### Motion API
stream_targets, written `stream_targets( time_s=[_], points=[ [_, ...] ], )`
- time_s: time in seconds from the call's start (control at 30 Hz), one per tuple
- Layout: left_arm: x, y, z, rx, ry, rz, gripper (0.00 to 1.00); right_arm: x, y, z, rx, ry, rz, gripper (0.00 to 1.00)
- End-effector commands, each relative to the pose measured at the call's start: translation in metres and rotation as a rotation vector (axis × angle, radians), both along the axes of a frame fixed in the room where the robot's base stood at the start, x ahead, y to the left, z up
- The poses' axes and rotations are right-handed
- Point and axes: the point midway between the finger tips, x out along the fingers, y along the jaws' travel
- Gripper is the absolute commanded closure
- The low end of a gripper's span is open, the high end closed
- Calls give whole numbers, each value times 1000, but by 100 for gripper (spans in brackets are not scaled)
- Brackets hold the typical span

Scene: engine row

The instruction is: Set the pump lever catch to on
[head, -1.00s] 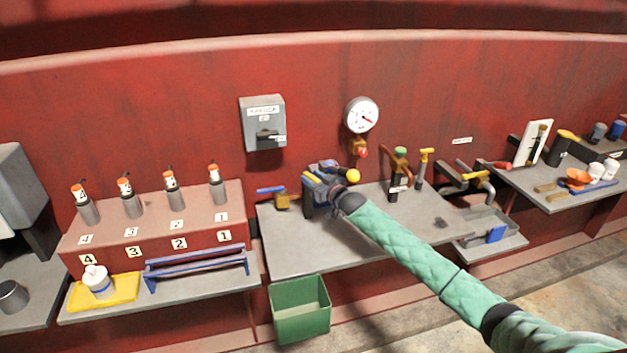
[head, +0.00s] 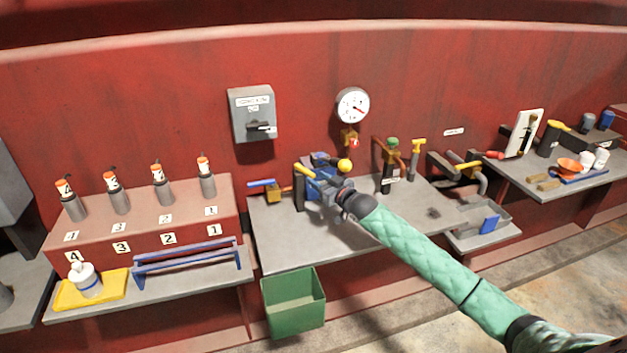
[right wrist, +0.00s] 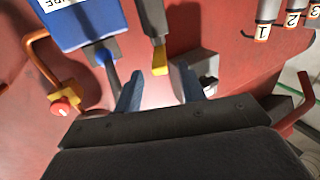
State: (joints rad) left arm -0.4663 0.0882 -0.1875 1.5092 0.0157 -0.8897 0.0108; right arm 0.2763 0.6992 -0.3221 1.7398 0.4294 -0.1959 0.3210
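A blue pump (head: 322,161) stands on the middle bench, partly hidden by my right gripper; a blue labelled body (right wrist: 82,22) shows in the right wrist view. A dark post with a yellow handle (head: 305,171) stands at its left; a yellow tip (right wrist: 160,62) also shows in the right wrist view. I cannot tell which part is the lever catch or how it is set. My right gripper (head: 327,190) is at the pump. Its blue fingers (right wrist: 161,90) are apart, with nothing seen held; the yellow tip appears beyond their gap. My left gripper is not in view.
A grey switch box (head: 253,113) and a gauge (head: 352,105) are on the wall behind. A yellow ball knob (head: 344,166) and a green-topped valve (head: 392,143) are close by. A green bin (head: 294,302) is below. The bench's front left (head: 285,245) is clear.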

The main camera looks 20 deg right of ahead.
Motion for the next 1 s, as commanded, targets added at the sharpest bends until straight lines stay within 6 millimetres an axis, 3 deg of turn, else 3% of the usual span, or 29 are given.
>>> stream_targets(
  time_s=[0.37,0.57,0.6,1.0],
  points=[
    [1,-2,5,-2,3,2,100,-5,-1,0,0,0,1,60],
    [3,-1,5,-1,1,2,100,-6,2,0,-22,-9,0,97],
    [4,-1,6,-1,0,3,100,-7,5,0,-36,-14,-1,100],
    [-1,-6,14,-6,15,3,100,-20,39,1,-335,-121,-27,100]
  ],
)
